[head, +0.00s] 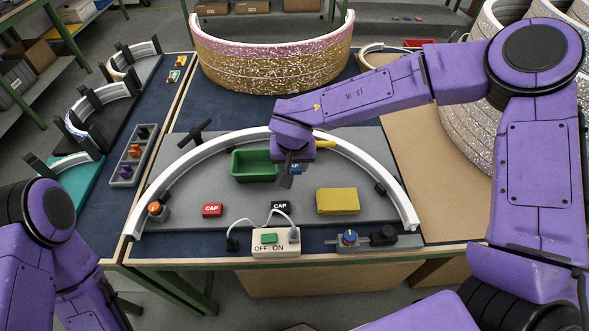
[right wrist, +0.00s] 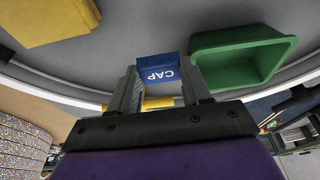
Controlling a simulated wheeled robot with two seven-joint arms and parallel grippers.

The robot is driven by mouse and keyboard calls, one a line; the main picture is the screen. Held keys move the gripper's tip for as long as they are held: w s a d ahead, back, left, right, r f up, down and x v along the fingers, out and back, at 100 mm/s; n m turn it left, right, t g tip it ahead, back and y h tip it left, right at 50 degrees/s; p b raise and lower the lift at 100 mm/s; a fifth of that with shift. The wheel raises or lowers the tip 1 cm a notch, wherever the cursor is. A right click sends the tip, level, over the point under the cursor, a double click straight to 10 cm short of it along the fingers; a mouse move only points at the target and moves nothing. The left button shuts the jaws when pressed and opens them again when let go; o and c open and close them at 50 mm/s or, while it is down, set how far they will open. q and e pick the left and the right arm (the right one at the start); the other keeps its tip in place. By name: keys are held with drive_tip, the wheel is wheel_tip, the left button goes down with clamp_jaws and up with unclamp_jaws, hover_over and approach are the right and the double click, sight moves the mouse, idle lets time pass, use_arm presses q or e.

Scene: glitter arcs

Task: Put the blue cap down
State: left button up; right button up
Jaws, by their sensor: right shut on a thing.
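The blue cap (head: 296,168) is a small block with white CAP lettering. It is partly hidden behind my right gripper (head: 287,181) in the head view. In the right wrist view, the blue cap (right wrist: 158,70) sits between the two fingertips of my right gripper (right wrist: 162,82), which is shut on it. The gripper is over the grey board (head: 250,205), just right of the green bin (head: 254,178). I cannot tell how far the cap is above the board. My left arm shows at the lower left, but its gripper is out of view.
A white arc (head: 196,157) curves around the board. A switch box (head: 276,242) stands at the front edge. Bare board lies between the bin and the caps.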

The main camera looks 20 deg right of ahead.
sight(294, 172)
drive_tip(key=shift+w+d+f, duration=0.25)
drive_tip(key=shift+w+f, duration=0.15)
drive_tip(key=shift+f, duration=0.15)
drive_tip(key=shift+s+x, duration=0.1)
drive_tip(key=shift+x, duration=0.85)
drive_tip(key=shift+s+x, duration=0.15)
drive_tip(key=shift+x, duration=0.8)
drive_tip(key=shift+f, duration=0.15)
drive_tip(key=o, duration=0.7)
drive_tip(key=shift+d, duration=0.1)
